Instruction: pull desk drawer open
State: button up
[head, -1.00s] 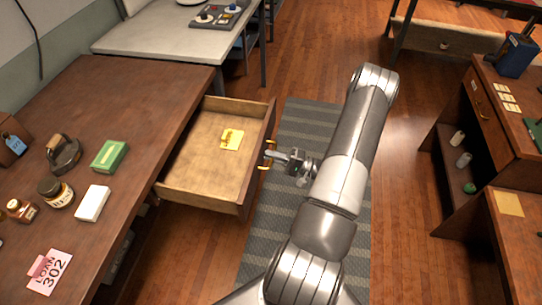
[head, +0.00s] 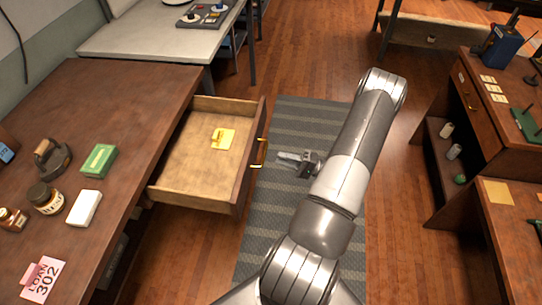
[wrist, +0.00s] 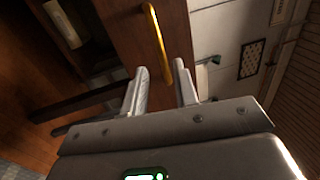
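The wooden desk drawer (head: 192,172) is pulled well out from the brown desk (head: 120,100), with its inside showing. A yellow item (head: 222,138) lies in it. The brass handle (head: 261,153) is on the drawer's front; the wrist view shows it as a yellow bar (wrist: 157,42) ahead of the fingers. My gripper (head: 282,158) is just right of the handle, apart from it. In the wrist view my gripper (wrist: 163,82) has its two fingers spread with nothing between them.
On the desk are an iron (head: 52,158), a green box (head: 99,160), a white box (head: 84,207), a jar (head: 45,198) and a loan card (head: 42,279). A striped rug (head: 290,118) lies on the clear floor beside the drawer. A wooden cabinet (head: 490,125) stands at the right.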

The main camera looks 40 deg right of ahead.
jog(key=shift+v, duration=1.7)
jog(key=shift+a+r, duration=0.1)
